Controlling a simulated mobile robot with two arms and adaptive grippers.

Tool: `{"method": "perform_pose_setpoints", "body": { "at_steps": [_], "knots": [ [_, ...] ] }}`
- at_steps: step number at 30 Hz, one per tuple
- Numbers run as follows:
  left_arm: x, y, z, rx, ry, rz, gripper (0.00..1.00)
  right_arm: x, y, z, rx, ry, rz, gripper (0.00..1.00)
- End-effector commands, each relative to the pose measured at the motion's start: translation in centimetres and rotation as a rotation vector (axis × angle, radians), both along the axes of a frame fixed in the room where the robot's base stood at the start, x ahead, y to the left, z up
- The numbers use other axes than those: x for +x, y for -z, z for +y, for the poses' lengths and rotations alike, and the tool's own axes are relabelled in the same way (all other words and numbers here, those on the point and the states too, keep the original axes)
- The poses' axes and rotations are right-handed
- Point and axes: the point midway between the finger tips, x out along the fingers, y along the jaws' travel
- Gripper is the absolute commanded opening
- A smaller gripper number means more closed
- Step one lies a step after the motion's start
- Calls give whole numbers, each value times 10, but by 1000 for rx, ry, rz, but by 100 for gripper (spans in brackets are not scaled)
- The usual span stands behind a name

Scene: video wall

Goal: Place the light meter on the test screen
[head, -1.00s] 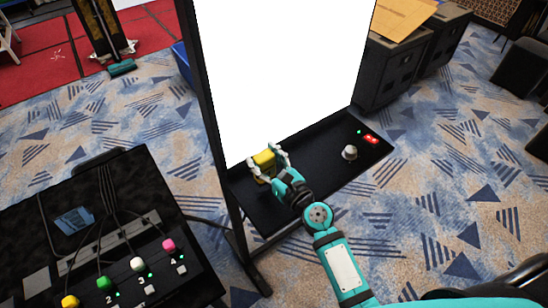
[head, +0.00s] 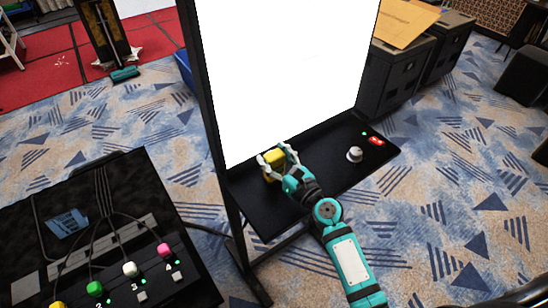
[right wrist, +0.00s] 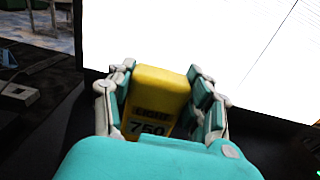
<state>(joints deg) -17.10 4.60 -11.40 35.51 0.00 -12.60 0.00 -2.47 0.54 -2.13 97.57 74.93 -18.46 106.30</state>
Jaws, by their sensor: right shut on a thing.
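The light meter is a yellow block (head: 275,157) with a label reading "LIGHT 750" in the right wrist view (right wrist: 158,90). My right gripper (head: 277,160) is shut on it, a finger on each side, close in front of the screen's lower edge. The test screen (head: 285,70) is a large, bright white panel in a black frame. In the right wrist view the screen (right wrist: 200,35) fills the area beyond the meter. I cannot tell whether the meter touches the screen or the shelf under it. My left gripper is not in view.
A black shelf (head: 320,180) runs below the screen, with a white knob (head: 354,154) and a red switch (head: 376,141) at its right. A black console (head: 190,270) with coloured buttons and cables stands at the lower left. Dark cabinets (head: 395,80) stand at the right.

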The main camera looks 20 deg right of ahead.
Motion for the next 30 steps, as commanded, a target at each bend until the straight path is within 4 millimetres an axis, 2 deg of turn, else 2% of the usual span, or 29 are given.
{"method": "perform_pose_setpoints", "body": {
  "at_steps": [1, 2, 6, 17, 20, 30],
  "knots": [
    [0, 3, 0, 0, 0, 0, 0, 0, 3, 0, 0, 0, 0, 14],
    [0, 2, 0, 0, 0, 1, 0, 0, 2, 0, 0, 0, 1, 56],
    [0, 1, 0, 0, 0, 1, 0, 0, 2, 0, 0, 0, 1, 74],
    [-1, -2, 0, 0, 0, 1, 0, -2, -2, 0, 1, 0, 1, 76],
    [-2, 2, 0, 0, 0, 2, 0, -14, 1, -5, 0, 1, 2, 76],
    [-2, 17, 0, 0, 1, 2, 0, -82, 2, -30, -2, 0, 2, 76]
  ]
}}
